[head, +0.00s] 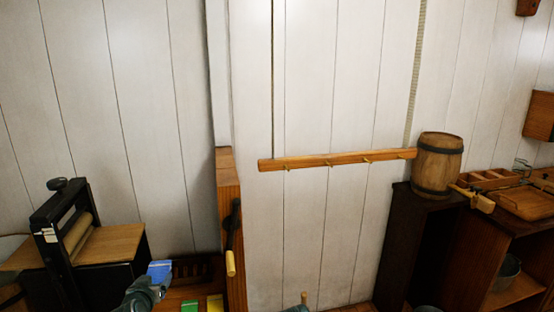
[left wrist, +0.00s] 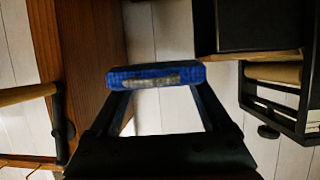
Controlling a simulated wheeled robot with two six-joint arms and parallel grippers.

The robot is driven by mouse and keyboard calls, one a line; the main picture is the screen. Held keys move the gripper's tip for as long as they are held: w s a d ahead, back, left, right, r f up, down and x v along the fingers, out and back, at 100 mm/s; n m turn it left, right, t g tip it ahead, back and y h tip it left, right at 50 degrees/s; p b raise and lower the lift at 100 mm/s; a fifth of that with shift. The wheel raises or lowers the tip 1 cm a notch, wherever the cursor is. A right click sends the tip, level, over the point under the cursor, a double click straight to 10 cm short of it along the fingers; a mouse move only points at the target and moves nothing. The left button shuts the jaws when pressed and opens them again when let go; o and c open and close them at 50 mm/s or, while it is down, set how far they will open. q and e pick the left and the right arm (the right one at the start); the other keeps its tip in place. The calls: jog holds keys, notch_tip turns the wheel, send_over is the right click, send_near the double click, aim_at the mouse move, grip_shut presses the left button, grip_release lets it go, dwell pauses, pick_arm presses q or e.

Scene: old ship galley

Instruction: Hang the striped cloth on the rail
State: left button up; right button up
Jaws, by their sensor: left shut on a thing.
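The wooden rail (head: 337,160) is fixed level on the white plank wall, with several small brass hooks along its lower edge and nothing hanging on it. My left gripper (head: 152,281) is low at the left, well below and left of the rail. It is shut on a blue thing (head: 159,269). In the left wrist view the blue thing (left wrist: 118,77) spans the fingertips of my left gripper (left wrist: 158,90), with a grey patch on its front. I cannot tell whether it is cloth. No stripes show anywhere.
A wooden post (head: 229,208) with a crank handle (head: 231,262) stands between my left gripper and the rail. A roller press (head: 75,228) stands at the left. Green (head: 189,306) and yellow (head: 215,302) pieces lie below. A barrel (head: 437,165) stands by the rail's right end.

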aim_at(155, 280)
pick_arm(q)
notch_tip(155, 280, up, 6)
jog(key=p, duration=0.3)
jog(key=shift+f, duration=0.3)
pick_arm(e)
notch_tip(155, 280, up, 5)
jog(key=shift+r, duration=0.2)
jog(key=shift+f, duration=0.1)
